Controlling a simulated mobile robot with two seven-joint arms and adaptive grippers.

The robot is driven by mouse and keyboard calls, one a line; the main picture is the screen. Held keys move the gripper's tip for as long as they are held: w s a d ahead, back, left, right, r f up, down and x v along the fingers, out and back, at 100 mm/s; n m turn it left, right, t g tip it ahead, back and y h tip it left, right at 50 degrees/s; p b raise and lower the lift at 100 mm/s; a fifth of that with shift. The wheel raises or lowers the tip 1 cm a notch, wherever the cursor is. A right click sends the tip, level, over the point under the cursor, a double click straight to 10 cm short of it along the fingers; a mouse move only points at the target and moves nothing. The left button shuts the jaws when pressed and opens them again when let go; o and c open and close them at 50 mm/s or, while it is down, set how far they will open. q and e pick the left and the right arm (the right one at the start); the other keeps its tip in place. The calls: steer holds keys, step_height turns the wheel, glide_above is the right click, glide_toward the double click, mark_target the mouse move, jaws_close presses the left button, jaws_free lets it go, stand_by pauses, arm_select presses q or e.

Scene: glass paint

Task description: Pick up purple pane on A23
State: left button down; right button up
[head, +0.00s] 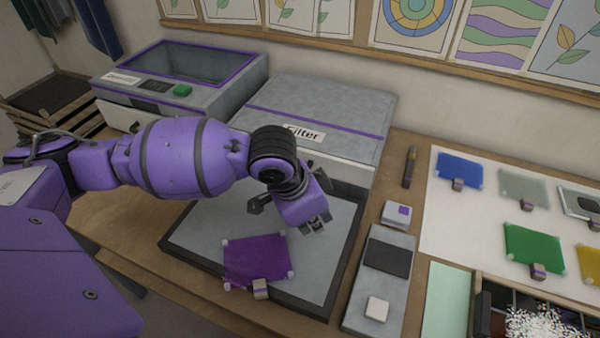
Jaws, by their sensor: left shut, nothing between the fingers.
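The purple pane (258,260) lies in the shallow grey tray (205,240) in front of the box labelled Filter. It has pale corner pieces and a small tab (261,289) on its near edge. My left gripper (319,226) points down over the tray, to the right of and a little beyond the pane's far right corner. Its fingers look closed and empty, apart from the pane. No A23 mark can be read in the head view. My right gripper is not in view.
The Filter box (320,110) stands behind the tray, with another grey machine (180,75) to its left. A grey device (380,275) stands right of the tray. Blue (459,170), green (533,249) and other panes lie on a white sheet (455,215) at right.

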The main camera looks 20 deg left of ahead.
arm_select(q)
steer(key=shift+x, duration=1.1)
steer(key=shift+s+a+r+p, duration=0.1)
steer(key=shift+s+a+p, duration=0.2)
steer(key=shift+s+a, duration=1)
steer(key=shift+a, duration=0.15)
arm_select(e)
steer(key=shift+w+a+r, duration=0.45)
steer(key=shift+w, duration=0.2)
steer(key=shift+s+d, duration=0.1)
arm_select(q)
steer(key=shift+w, duration=0.1)
